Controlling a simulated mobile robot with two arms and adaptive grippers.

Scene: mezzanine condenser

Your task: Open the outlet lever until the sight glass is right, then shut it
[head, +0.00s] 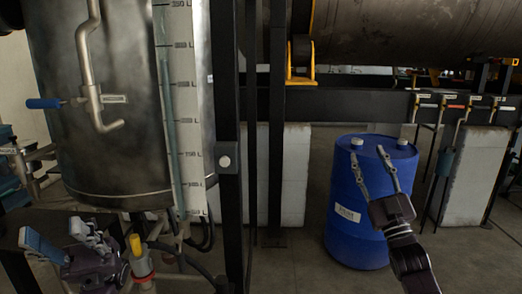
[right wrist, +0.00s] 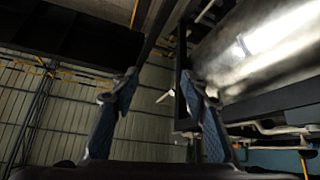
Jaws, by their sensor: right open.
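The steel tank (head: 100,120) stands at the left with a sight glass (head: 163,90) beside a white litre scale (head: 190,110). I cannot clearly make out the liquid level in the tube. A yellow-handled valve (head: 136,246) is below the tank; I cannot tell which one is the outlet lever. My left gripper (head: 56,232) is open and empty, left of the yellow handle and apart from it. My right gripper (head: 369,156) is open and empty before the blue drum; its fingers also show in the right wrist view (right wrist: 158,82).
A blue drum (head: 345,220) stands on the floor at the right. A black post (head: 228,150) rises between it and the tank. A large horizontal vessel (head: 390,30) lies above. Several labelled levers (head: 455,106) are on the far right. Hoses hang below the tank.

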